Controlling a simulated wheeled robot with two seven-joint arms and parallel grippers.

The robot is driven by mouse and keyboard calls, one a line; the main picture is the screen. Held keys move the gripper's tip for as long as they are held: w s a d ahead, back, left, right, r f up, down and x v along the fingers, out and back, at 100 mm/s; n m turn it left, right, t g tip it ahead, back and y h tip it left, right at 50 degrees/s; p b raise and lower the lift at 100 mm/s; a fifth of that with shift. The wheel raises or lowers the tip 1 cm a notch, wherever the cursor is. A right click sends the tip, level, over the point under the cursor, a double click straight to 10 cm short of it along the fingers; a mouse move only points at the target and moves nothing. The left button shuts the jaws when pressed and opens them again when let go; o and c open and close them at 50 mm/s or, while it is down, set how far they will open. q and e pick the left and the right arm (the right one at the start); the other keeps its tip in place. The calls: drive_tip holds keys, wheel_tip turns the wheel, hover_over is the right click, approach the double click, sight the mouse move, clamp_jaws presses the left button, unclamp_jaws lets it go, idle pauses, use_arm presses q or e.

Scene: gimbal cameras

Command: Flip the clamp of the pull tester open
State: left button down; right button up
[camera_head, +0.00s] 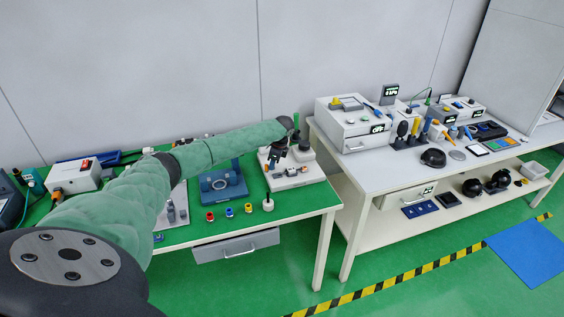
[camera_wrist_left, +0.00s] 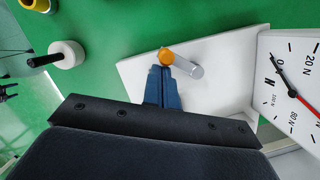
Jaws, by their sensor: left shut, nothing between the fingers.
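The pull tester (camera_head: 308,176) stands at the right end of the green table in the head view, partly hidden by my left arm. In the left wrist view its white base (camera_wrist_left: 140,70) and round newton dial (camera_wrist_left: 296,90) show. The clamp (camera_wrist_left: 187,68) appears as a grey bar with an orange end, pointing up and left. My left gripper (camera_wrist_left: 163,72) has its blue fingers shut and empty, with the tips right at the orange end; I cannot tell whether they touch. In the head view the left gripper (camera_head: 278,155) is small over the tester. My right gripper is out of view.
A white-and-black knobbed piece (camera_wrist_left: 66,54) stands left of the tester in the wrist view. A blue device (camera_head: 223,186) and small red, blue and yellow pieces (camera_head: 229,212) are on the green table. A white table (camera_head: 365,165) with instruments stands to the right, across a gap.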

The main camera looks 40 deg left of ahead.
use_arm(q)
drive_tip(key=shift+w, duration=0.6)
drive_tip(key=shift+w+d, duration=0.1)
drive_tip(key=shift+w, duration=0.1)
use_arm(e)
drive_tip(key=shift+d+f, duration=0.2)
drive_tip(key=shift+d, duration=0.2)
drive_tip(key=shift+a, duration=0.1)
